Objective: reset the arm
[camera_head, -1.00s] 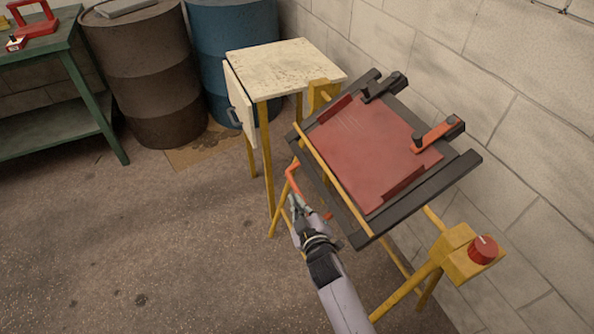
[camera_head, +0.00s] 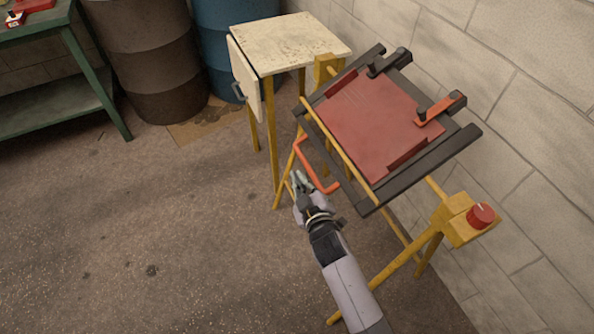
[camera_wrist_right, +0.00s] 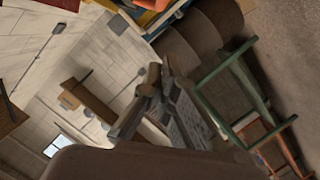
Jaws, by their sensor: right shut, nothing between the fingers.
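My right gripper (camera_head: 302,183) is in the lower middle of the head view, its arm coming up from the bottom. It is shut and empty, just left of and below the orange handle (camera_head: 306,158) on the frame bench's near side. A small gap seems to separate them, though contact is hard to judge. In the right wrist view my gripper's fingers (camera_wrist_right: 150,90) show in the middle, with nothing between them. The tilted frame bench (camera_head: 365,128) has a red panel, dark rails and yellow legs. My left gripper is in no view.
A red knob (camera_head: 481,215) sits on a yellow box at the bench's right end. A small cabinet (camera_head: 290,45) with its door ajar stands behind. A brown barrel (camera_head: 150,60), a blue barrel (camera_head: 222,40) and a green table (camera_head: 60,100) are farther back. The floor at left is clear.

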